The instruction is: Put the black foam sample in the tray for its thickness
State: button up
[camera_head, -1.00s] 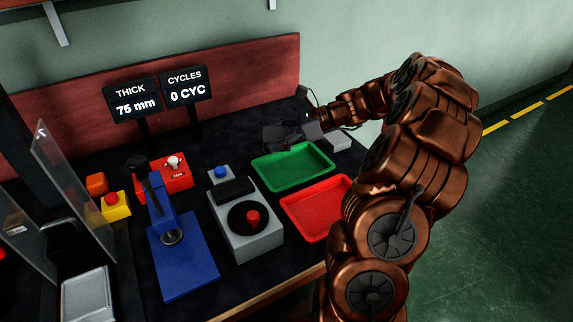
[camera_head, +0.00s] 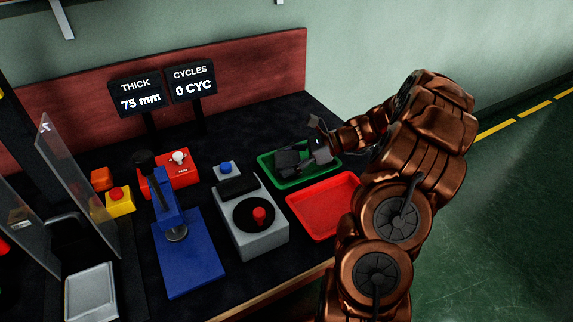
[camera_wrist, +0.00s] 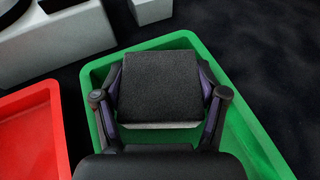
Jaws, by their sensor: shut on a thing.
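The black foam sample (camera_wrist: 158,85) is a dark square block held between the two fingers of my gripper (camera_wrist: 160,100) in the wrist view. My gripper (camera_head: 305,157) is shut on it over the green tray (camera_head: 290,184) in the head view. The green tray (camera_wrist: 255,140) surrounds the block in the wrist view; whether the block touches the tray floor I cannot tell. The red tray (camera_head: 325,207) is empty, in front of the green one. The thickness display (camera_head: 140,97) reads 75 mm.
A grey device with a red knob (camera_head: 259,216) stands left of the trays. A blue stand (camera_head: 188,257) with a lever is further left. The cycles display (camera_head: 192,82) reads 0 CYC. The dark bench behind the green tray is clear.

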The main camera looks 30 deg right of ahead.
jog(key=shift+f, duration=0.5)
jog(key=shift+f, duration=0.1)
jog(key=o, duration=0.6)
jog(key=v, duration=1.2)
jog(key=shift+s, duration=0.1)
